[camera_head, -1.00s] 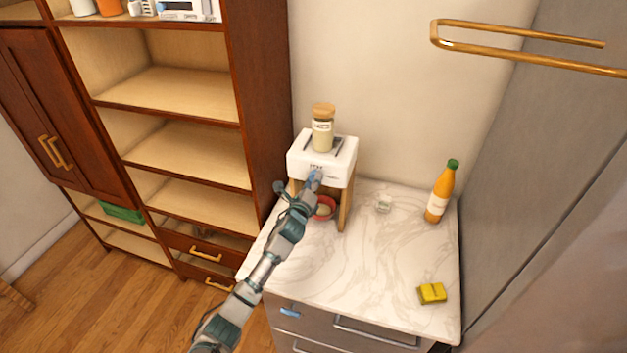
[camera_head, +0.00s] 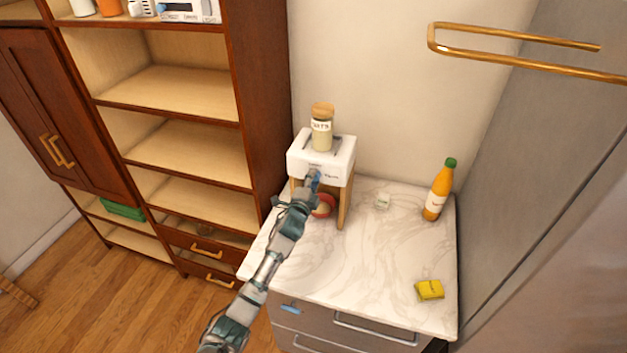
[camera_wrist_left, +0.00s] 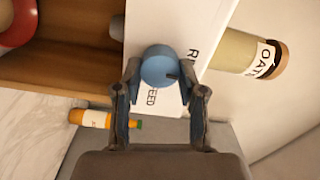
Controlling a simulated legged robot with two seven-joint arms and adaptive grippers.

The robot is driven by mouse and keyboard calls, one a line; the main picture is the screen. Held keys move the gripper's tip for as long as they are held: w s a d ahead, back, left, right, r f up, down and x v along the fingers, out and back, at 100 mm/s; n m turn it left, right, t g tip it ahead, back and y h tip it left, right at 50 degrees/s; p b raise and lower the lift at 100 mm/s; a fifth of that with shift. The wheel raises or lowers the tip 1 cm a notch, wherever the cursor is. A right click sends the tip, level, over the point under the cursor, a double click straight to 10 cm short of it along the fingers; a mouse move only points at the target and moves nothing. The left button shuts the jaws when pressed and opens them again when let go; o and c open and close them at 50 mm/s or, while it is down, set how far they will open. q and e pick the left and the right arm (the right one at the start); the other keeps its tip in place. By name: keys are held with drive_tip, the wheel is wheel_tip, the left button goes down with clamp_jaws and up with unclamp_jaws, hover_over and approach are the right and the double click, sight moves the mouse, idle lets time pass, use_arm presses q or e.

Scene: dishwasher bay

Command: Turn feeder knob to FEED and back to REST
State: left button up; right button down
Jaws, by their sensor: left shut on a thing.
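The feeder (camera_head: 335,169) is a white box on a wooden stand on the marble counter, with an oats jar (camera_head: 322,134) upright on top. My left gripper (camera_head: 313,180) is at the feeder's front face. In the wrist view, my left gripper (camera_wrist_left: 160,82) is shut on the blue knob (camera_wrist_left: 159,64), one finger on each side. The knob's dark mark points to the lower right in that view, between a partly hidden label ending in "EED" (camera_wrist_left: 153,97) and one starting with "R" (camera_wrist_left: 192,54). My right gripper is not in view.
A red bowl (camera_head: 325,206) sits under the feeder. A wooden shelf unit (camera_head: 265,120) rises on the left.

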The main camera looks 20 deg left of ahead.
use_arm(q)
drive_tip(key=shift+f+n, duration=0.25)
drive_tip(key=shift+n, duration=0.45)
drive_tip(key=o, duration=1.1)
drive_tip(key=shift+o, duration=0.2)
drive_tip(key=shift+w+a, duration=0.1)
drive_tip(key=s, duration=1.2)
drive_tip(key=shift+a, duration=0.25)
